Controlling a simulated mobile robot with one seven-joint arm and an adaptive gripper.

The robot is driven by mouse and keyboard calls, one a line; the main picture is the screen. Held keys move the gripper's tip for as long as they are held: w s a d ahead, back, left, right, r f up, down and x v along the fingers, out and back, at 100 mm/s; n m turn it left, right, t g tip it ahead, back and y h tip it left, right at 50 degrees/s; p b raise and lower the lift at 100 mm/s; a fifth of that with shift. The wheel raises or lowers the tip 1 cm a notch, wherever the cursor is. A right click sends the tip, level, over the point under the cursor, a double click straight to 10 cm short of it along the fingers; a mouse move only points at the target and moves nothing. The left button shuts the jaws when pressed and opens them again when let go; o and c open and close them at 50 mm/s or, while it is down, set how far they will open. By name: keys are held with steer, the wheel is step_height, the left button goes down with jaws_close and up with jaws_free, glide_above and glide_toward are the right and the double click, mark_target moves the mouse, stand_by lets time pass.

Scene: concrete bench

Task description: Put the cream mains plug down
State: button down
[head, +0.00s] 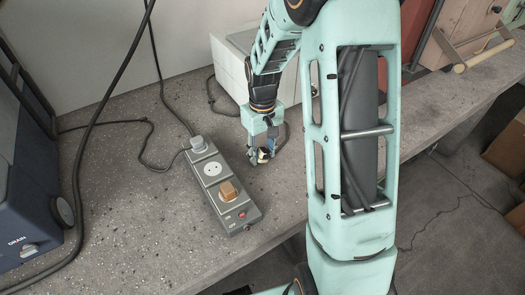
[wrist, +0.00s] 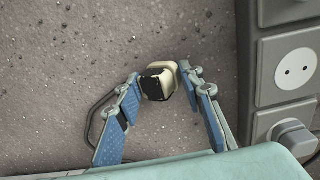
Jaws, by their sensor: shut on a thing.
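My gripper (head: 264,156) hangs above the bench, just right of the grey power strip (head: 247,214). It is shut on the cream mains plug (head: 263,155), which is small and partly hidden by the fingers there. In the wrist view the cream plug (wrist: 168,73) sits between the blue-padded fingertips, with a dark face towards the camera and a cream rim. Bare concrete shows behind it. I cannot tell whether the plug touches the bench.
The strip holds a grey plug (head: 198,144), an empty white socket (head: 212,168) and an orange-brown plug (head: 228,190). A blue case (head: 25,195) stands at left, a pale box (head: 228,68) behind. Cables cross the bench (head: 130,215), which is otherwise clear between case and strip.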

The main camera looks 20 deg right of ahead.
mark_target(262, 150)
steer(key=c, duration=1.3)
jaws_free()
step_height(262, 150, up, 13)
steer(key=p, duration=0.3)
